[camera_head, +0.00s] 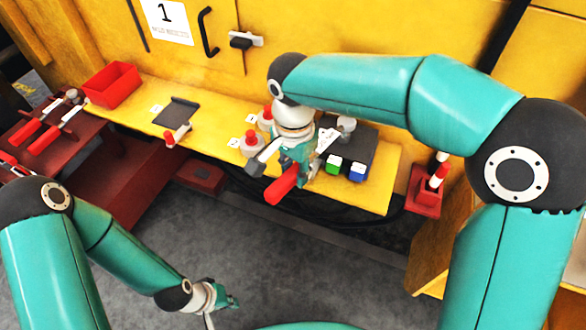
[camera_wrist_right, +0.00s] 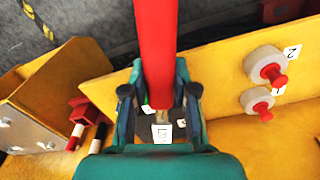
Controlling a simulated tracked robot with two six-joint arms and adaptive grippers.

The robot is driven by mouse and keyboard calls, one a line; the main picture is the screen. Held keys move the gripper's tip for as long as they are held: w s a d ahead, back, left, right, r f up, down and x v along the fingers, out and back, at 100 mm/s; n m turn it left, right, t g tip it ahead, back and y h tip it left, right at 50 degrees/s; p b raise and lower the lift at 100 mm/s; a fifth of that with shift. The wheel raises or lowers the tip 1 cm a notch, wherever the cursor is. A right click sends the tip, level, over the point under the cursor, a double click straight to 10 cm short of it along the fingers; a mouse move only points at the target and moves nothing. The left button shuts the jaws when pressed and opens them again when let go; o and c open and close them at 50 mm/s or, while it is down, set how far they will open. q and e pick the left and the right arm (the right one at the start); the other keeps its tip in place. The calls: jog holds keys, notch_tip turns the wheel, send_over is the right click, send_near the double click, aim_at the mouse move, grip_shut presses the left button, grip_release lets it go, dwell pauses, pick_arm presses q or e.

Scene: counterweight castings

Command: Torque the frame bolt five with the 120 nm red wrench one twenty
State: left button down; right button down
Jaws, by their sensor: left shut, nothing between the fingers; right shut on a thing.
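My right gripper (camera_head: 299,160) is shut on a red-handled wrench (camera_head: 282,187) above the yellow ledge. The red handle (camera_wrist_right: 155,45) also shows between the fingers of my right gripper (camera_wrist_right: 158,100) in the right wrist view. A white label (camera_head: 328,139) beside the fingers seems to belong to the wrench; its print is too small to read. The wrench's working end is mostly hidden by the gripper. My left gripper (camera_head: 228,299) is shut and empty, low over the grey floor. I cannot pick out frame bolt five.
Two more red-handled wrenches (camera_head: 36,125) lie on the red table at left. A red bin (camera_head: 112,85), a dark plate (camera_head: 180,110) and round grey pieces with red knobs (camera_wrist_right: 264,64) are on the yellow ledge (camera_head: 375,192).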

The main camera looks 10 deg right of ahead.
jog(key=shift+s+d, duration=0.2)
jog(key=shift+d, duration=0.15)
jog(key=shift+s+d+n+b, duration=0.25)
jog(key=shift+n+b, duration=0.05)
jog(key=shift+n, duration=0.1)
jog(key=shift+s+d, duration=0.25)
dwell(0.4)
jog(key=shift+s+d+n+b, duration=0.3)
jog(key=shift+s+d+n, duration=0.15)
jog(key=shift+d+n, duration=0.15)
jog(key=shift+s+d, duration=0.1)
jog(key=shift+s, duration=0.05)
dwell(0.4)
jog(key=shift+r, duration=0.45)
dwell(0.5)
jog(key=shift+r+p, duration=1.35)
jog(key=shift+r, duration=0.15)
dwell(2.0)
